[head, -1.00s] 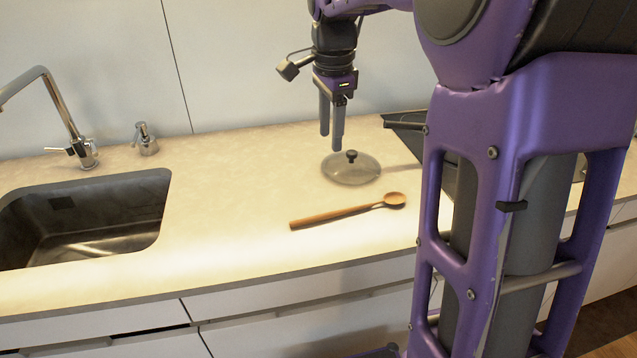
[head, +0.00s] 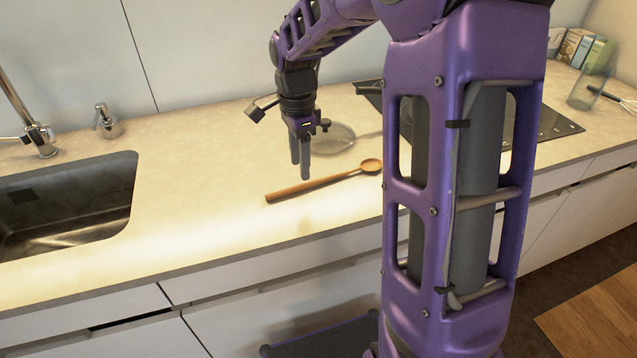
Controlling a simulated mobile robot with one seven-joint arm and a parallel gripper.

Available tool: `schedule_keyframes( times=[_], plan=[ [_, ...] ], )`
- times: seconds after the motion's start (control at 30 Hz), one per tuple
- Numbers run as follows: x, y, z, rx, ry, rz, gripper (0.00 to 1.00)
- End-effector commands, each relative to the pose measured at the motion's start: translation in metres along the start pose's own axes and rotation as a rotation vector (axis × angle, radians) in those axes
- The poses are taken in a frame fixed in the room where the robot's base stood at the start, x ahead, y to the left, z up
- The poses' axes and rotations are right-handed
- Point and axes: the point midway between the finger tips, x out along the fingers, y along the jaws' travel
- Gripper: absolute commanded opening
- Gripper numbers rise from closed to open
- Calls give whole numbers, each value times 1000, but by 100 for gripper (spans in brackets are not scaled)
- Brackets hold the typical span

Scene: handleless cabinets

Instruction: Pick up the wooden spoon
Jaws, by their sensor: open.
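The wooden spoon (head: 324,181) lies flat on the pale countertop, its handle end to the left and its bowl to the right. My gripper (head: 300,170) points down over the spoon's handle, left of its middle. Its fingers are open with nothing between them. From this view I cannot tell exactly how high the fingertips are above the handle.
A glass lid (head: 333,140) lies just behind the gripper and is partly hidden by it. The sink (head: 62,208) is to the left, with a faucet and soap dispenser (head: 107,121). A dark cooktop (head: 545,125) is to the right. Counter in front of the spoon is clear.

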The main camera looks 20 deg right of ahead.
Motion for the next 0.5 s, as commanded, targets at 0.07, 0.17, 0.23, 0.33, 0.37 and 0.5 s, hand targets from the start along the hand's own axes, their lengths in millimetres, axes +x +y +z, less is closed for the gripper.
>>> schedule_keyframes(
  times=[0.07, 0.17, 0.23, 0.33, 0.37, 0.5],
  plan=[
    [10, 2, -1, 1, -1, 4, 53],
    [27, 4, -2, 0, -2, 5, 53],
    [37, 4, -3, 1, -1, 4, 53],
    [47, 4, -2, 0, -1, 2, 53],
    [48, 4, -2, 0, -1, 2, 53],
    [50, 3, -2, -1, 0, 1, 53]
  ],
)
